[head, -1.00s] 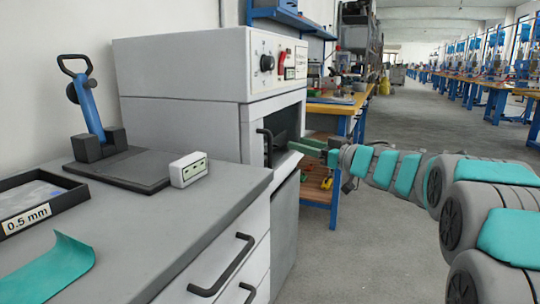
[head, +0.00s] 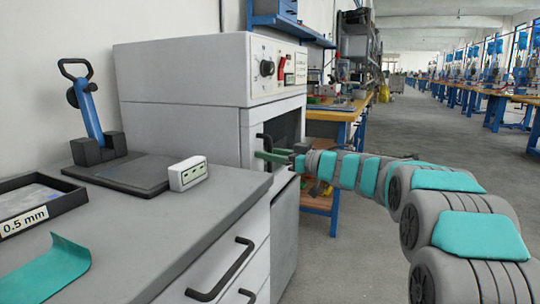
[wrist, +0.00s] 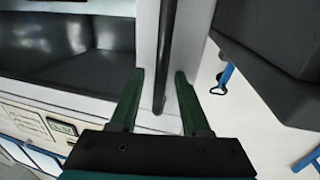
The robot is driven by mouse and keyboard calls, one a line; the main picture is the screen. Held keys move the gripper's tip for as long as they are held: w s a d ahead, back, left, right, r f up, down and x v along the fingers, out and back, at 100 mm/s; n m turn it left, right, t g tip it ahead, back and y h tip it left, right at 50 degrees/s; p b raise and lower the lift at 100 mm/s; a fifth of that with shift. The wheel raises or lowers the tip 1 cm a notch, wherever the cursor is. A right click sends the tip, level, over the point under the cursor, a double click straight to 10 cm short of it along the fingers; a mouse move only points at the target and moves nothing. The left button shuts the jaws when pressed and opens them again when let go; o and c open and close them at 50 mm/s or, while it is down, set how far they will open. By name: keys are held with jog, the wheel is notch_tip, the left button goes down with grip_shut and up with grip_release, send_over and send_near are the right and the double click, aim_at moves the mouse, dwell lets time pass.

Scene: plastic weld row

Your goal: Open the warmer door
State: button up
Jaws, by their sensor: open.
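The warmer (head: 185,125) is a grey-white box at the left of the head view, with a knob and red switch on its upper front panel. Its door (wrist: 148,45) shows in the wrist view as a pale frame beside a dark glossy area. The black bar handle (wrist: 167,40) stands on this frame; in the head view the handle (head: 261,139) is partly hidden by my fingers. My gripper (wrist: 160,73) is open, with one green finger on each side of the bar and gaps showing. In the head view, my gripper (head: 270,155) reaches the warmer front from the right.
A grey counter (head: 150,225) with drawers stands in front. It carries a blue-handled tool (head: 88,110), a small white box (head: 188,173), a tray (head: 35,203) and a teal sheet (head: 50,268). A wooden bench (head: 340,113) stands behind. The aisle floor is open at right.

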grip_shut()
dwell(0.3)
dwell(1.1)
